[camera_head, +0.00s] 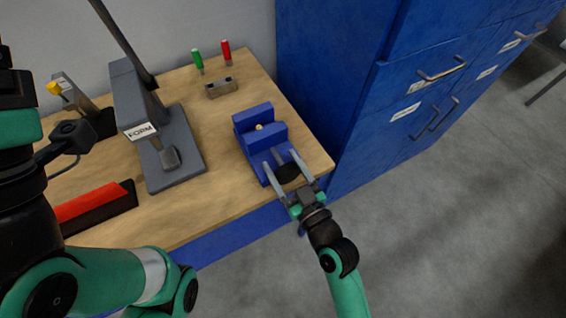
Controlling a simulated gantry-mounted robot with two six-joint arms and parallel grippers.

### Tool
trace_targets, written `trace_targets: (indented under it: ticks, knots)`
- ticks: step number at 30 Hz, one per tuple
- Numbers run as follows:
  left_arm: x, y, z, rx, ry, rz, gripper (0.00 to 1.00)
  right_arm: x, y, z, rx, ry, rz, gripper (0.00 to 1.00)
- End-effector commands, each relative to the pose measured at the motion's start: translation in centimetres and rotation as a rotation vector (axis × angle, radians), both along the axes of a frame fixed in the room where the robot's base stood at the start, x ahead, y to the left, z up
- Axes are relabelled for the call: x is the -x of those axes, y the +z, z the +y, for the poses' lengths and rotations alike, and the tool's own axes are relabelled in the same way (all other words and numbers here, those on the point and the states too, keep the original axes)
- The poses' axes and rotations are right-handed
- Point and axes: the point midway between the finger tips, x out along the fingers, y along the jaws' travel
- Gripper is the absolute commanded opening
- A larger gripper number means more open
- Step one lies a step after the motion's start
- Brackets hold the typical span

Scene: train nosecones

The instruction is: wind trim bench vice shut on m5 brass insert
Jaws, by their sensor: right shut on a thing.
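The blue bench vice (247,115) stands near the right end of the wooden bench. The small brass insert (259,127) shows as a yellow spot in the gap between its jaws. From this angle I cannot tell whether both jaws touch it. My right gripper (283,163) comes in from the front edge. Its two grey fingers lie on either side of the vice's round black knob (288,173) and are shut on it. My left arm fills the left side of the view, and its fingertips do not show.
A grey press labelled FORM (180,165) stands left of the vice. A small metal block (221,87) and green (197,59) and red (226,50) handled tools are behind. A red strip (90,203) lies front left. Blue cabinets (345,80) stand right of the bench.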

Motion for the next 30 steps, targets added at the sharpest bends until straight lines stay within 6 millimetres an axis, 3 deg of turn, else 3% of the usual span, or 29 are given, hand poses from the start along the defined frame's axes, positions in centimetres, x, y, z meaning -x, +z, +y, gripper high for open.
trace_targets:
  ticks: [15, 30]
  knots:
    - [0.0, 1.2, 0.0, 0.000, 0.000, 0.000, 0.57, 0.0, 0.1, 0.0, -0.319, 0.000, 0.185, 0.18]
    - [0.0, 1.6, 0.0, 0.000, 0.000, 0.000, 0.57, 0.0, 0.0, 0.0, -0.438, 0.000, 0.254, 0.18]
